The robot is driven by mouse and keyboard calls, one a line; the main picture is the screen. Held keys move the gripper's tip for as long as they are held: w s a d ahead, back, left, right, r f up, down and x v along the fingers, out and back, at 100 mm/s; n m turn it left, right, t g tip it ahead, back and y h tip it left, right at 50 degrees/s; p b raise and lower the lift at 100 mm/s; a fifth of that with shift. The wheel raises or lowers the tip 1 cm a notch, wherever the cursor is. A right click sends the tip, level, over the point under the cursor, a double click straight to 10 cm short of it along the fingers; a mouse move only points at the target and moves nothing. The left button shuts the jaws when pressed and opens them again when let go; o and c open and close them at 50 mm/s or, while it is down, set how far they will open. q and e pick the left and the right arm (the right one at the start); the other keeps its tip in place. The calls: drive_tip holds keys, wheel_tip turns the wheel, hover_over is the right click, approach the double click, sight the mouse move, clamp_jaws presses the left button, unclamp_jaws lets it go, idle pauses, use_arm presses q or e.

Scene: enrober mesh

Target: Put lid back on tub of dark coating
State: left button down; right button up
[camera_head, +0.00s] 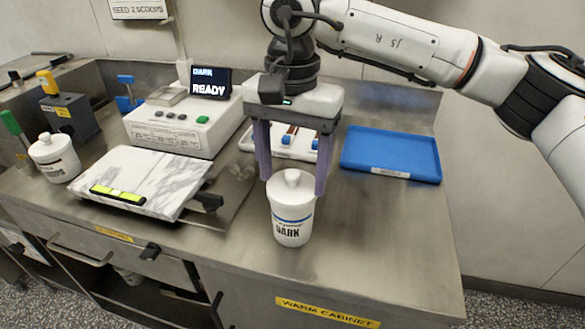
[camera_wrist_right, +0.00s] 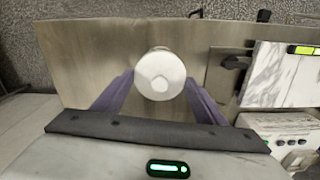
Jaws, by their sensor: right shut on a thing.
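The tub of dark coating (camera_head: 291,225) is white with a blue band and a DARK label, upright near the front of the steel counter. Its white lid (camera_head: 292,184), with a round knob, is at the tub's mouth; I see no clear gap, but cannot tell if it is fully seated. My right gripper (camera_head: 294,186) points down with its purple fingers on either side of the lid, shut on it. In the right wrist view the lid (camera_wrist_right: 160,66) lies between the fingertips and hides the tub. My left gripper is not in view.
A blue tray (camera_head: 391,149) lies behind to the right. A white tray (camera_head: 256,142) with tools is behind my gripper. A marble slab (camera_head: 150,170) and a control box reading READY (camera_head: 170,130) are left. Another white lidded tub (camera_head: 54,160) stands far left. The counter right of the dark tub is clear.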

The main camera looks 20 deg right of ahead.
drive_tip(key=o, duration=1.4)
drive_tip(key=shift+o, duration=0.2)
drive_tip(key=shift+r+p, duration=2.55)
drive_tip(key=shift+r, duration=0.95)
drive_tip(key=shift+c, duration=0.4)
clamp_jaws()
